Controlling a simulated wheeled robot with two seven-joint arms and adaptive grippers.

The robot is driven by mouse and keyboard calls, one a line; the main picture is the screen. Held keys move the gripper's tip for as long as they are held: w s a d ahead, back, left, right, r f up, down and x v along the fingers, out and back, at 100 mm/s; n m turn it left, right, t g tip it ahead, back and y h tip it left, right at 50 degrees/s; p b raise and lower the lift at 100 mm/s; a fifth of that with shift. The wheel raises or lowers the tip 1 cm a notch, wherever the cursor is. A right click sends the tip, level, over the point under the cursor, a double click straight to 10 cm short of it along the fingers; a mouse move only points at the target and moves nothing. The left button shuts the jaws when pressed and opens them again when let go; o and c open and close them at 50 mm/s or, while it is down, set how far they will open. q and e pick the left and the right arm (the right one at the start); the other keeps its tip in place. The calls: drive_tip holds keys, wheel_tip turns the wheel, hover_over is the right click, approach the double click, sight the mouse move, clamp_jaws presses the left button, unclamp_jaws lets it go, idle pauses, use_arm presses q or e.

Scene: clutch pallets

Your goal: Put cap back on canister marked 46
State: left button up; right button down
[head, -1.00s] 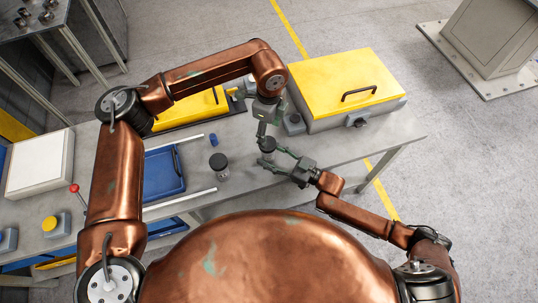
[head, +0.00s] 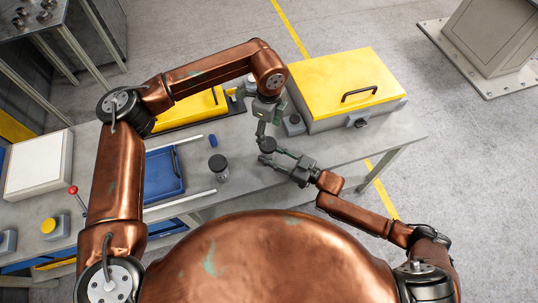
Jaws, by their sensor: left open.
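A small clear canister with a dark cap (head: 218,164) stands upright on the bench, left of my grippers. A second dark round cap-like piece (head: 268,144) is between my two grippers. I cannot tell whether it sits on a canister body. My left gripper (head: 264,130) points down just above this piece, with its fingers apart. My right gripper (head: 270,157) reaches in from the right, its fingers spread beside the same piece. I cannot tell whether they grip anything. No number 46 is readable.
A yellow-lidded case (head: 345,80) stands at the back right of the bench (head: 385,135). A blue tray (head: 164,172), a small blue cylinder (head: 213,140) and a white box (head: 40,163) are to the left. A red-knobbed lever (head: 74,190) stands at front left.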

sight(268, 143)
use_arm(q)
drive_tip(key=shift+w+a+m, duration=0.1)
drive_tip(key=shift+w+m, duration=0.05)
drive_tip(key=shift+m, duration=1.05)
use_arm(e)
drive_tip(key=shift+w, duration=0.1)
use_arm(q)
drive_tip(key=m, duration=0.6)
drive_tip(key=shift+w+a, duration=0.1)
drive_tip(key=shift+a, duration=0.05)
drive_tip(key=shift+f, duration=4)
drive_tip(key=shift+c, duration=0.5)
